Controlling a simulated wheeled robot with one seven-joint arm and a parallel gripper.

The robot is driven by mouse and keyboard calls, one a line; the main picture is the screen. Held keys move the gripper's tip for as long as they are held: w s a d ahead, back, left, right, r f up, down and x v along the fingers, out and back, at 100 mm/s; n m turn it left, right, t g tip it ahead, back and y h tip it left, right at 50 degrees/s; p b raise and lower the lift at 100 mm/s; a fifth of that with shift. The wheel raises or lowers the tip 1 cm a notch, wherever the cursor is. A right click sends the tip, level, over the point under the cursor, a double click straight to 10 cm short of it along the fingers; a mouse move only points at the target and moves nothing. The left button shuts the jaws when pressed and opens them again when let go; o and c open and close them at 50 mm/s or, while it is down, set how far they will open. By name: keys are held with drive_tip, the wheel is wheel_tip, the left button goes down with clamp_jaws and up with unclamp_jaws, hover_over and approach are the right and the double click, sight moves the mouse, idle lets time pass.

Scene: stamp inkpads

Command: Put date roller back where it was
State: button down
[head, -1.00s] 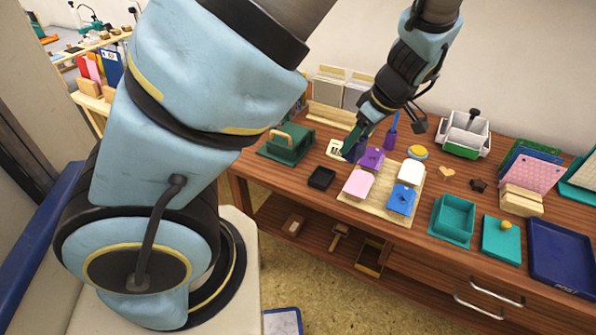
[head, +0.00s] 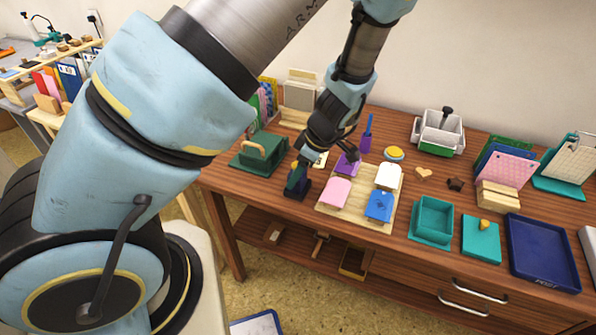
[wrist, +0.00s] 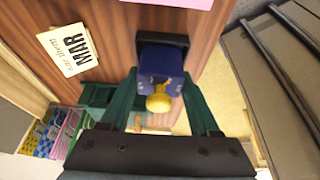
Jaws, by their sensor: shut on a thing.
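The date roller (wrist: 160,75) is a dark blue block with a yellow knob, seen in the wrist view between the green fingers of my gripper (wrist: 160,100). My gripper (head: 298,182) is shut on it. The small black open tray (wrist: 163,45) lies right at the roller's lower end; it also shows in the head view (head: 294,194), mostly covered by my gripper. The roller's lower end is at or inside the tray rim; I cannot tell whether it touches the bottom. A cream card printed "MAR" (wrist: 68,50) lies on the table beside the tray.
A wooden board (head: 340,215) with pink, purple, white and blue pads lies just right of the tray. A green box with a wooden handle (head: 258,152) stands behind left. A purple upright tool (head: 367,133) stands behind the board. The table's front edge is close to the tray.

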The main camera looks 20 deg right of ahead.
drive_tip(key=shift+f, duration=0.15)
drive_tip(key=shift+f, duration=0.1)
drive_tip(key=shift+f, duration=0.1)
drive_tip(key=shift+c, duration=0.6)
unclamp_jaws()
